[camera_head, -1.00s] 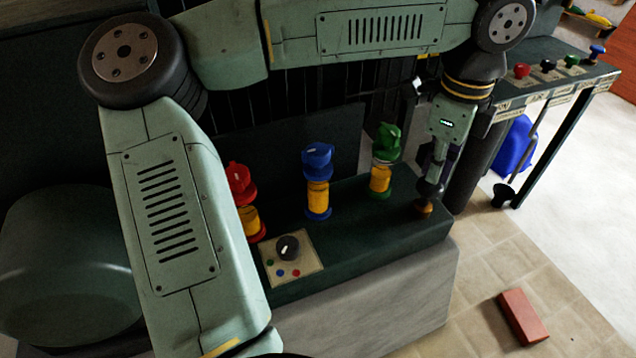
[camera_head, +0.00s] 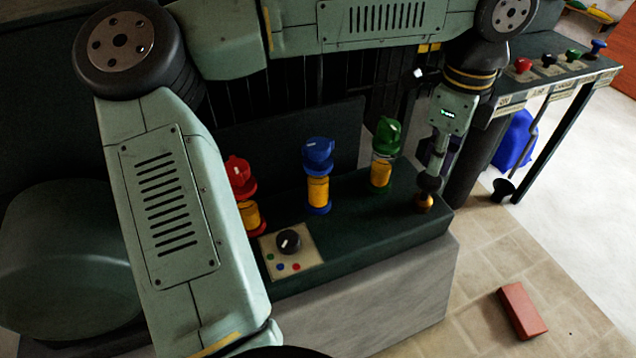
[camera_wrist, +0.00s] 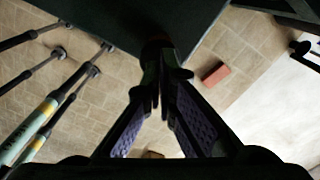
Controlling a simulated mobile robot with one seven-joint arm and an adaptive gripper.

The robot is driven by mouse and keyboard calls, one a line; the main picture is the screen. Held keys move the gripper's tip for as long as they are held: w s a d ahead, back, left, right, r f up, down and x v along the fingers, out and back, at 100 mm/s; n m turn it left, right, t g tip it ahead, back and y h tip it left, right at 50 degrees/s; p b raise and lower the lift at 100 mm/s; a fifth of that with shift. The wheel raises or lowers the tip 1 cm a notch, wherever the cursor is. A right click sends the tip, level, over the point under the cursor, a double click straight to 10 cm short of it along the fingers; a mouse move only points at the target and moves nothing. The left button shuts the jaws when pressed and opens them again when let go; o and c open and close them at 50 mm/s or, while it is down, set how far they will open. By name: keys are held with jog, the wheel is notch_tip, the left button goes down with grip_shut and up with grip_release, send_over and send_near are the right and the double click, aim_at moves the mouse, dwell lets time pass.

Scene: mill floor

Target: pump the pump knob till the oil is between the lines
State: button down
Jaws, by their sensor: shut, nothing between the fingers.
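The brass-coloured pump knob (camera_head: 424,203) stands near the right end of the dark green bench top. My gripper (camera_head: 428,186) is shut with nothing between its fingers, pointing down right over the knob; its tips appear to touch the knob's top. In the wrist view the shut fingers (camera_wrist: 162,100) hide most of the knob. Three oilers hold amber oil: one with a red cap (camera_head: 239,172), one with a blue cap (camera_head: 318,152), one with a green cap (camera_head: 387,136). The lines on the glasses are too small to read. A black selector dial (camera_head: 289,241) sits on a pale plate with coloured dots.
A red brick (camera_head: 522,311) lies on the tiled floor at the right. A side table (camera_head: 560,62) with several coloured knobs stands at the back right, with a blue object (camera_head: 514,141) below it. My arm spans above the bench.

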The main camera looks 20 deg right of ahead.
aim_at(431, 178)
jog(key=shift+f+b, duration=1.55)
jog(key=shift+f, duration=0.45)
jog(key=shift+r, duration=0.2)
jog(key=shift+r+p, duration=1.35)
jog(key=shift+r, duration=0.8)
jog(key=shift+f, duration=0.15)
